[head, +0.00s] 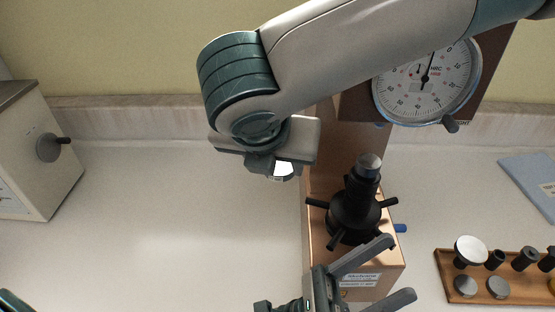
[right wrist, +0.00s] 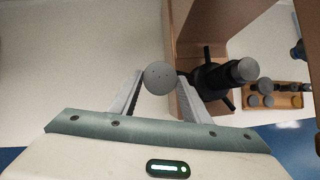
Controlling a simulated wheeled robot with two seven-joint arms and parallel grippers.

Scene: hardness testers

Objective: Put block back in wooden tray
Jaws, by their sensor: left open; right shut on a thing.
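The block is a round grey disc (right wrist: 159,77) with small dots on its face. My right gripper (head: 283,165) is shut on it and holds it in the air left of the tester's column. In the head view only a bright part of the block (head: 284,171) shows under the fingers. The wooden tray (head: 447,264) lies on the counter at the lower right; it also shows in the right wrist view (right wrist: 282,101). It holds two grey discs in front, a white-topped piece and several dark pieces. My left gripper (head: 384,272) is open and empty at the bottom, in front of the tester.
The hardness tester (head: 390,266) with its dial (head: 428,82) and black handled spindle (head: 355,212) stands between the right gripper and the tray. A beige machine (head: 45,160) is at the left. A blue-grey booklet (head: 530,180) lies at the right. The left counter is clear.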

